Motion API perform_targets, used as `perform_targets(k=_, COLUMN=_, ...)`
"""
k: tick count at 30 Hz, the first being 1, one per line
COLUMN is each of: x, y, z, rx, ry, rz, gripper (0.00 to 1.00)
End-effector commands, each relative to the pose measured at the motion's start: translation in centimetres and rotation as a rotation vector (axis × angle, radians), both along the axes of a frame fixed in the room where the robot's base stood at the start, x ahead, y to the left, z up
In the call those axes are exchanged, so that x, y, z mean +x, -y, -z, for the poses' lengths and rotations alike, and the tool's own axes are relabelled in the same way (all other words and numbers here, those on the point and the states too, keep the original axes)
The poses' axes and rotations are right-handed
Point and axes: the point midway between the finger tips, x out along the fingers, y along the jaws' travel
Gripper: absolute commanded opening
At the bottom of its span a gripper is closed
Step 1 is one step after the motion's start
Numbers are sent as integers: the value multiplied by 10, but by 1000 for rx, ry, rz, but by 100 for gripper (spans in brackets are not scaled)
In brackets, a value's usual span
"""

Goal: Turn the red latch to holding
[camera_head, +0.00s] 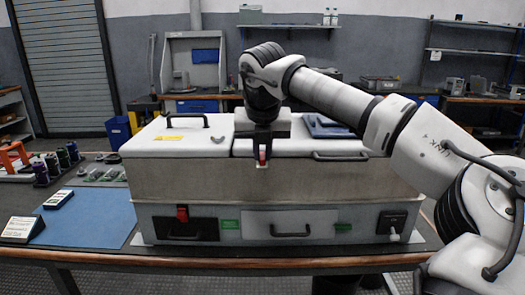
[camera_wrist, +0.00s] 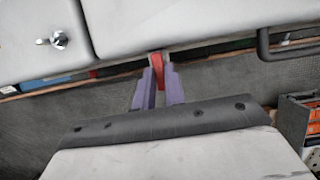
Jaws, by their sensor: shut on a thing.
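The red latch (camera_head: 262,154) sits at the front top edge of the white-lidded cabinet (camera_head: 185,180), near the seam between the two lids. In the wrist view the red latch (camera_wrist: 157,64) stands between the two purple-grey fingers of my gripper (camera_wrist: 158,82). My gripper (camera_head: 262,150) comes down from above in the head view and is shut on the latch. The fingers hide part of the latch's sides. I cannot read any position marking on it.
A black handle (camera_head: 181,121) is on the left lid, and another handle (camera_head: 341,156) is on the right lid's front. Below are a red switch (camera_head: 182,214) and a drawer panel (camera_head: 290,223). A blue mat (camera_head: 90,220) and small parts lie on the bench at left.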

Motion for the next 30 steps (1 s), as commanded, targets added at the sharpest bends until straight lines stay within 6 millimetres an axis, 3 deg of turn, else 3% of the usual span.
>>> perform_targets(k=4, x=-1, y=0, z=0, rx=-1, ry=-3, rz=-1, gripper=0)
perform_targets(k=5, x=-1, y=0, z=0, rx=0, ry=-3, rz=-1, gripper=14)
perform_targets(k=7, x=0, y=0, z=0, rx=0, ry=-3, rz=-1, gripper=21)
perform_targets(k=17, x=-2, y=0, z=-4, rx=0, ry=0, rz=-1, gripper=21)
perform_targets(k=22, x=-11, y=0, z=-26, rx=1, ry=2, rz=-1, gripper=21)
perform_targets(k=30, x=-34, y=0, z=-85, rx=2, ry=0, rz=-2, gripper=21)
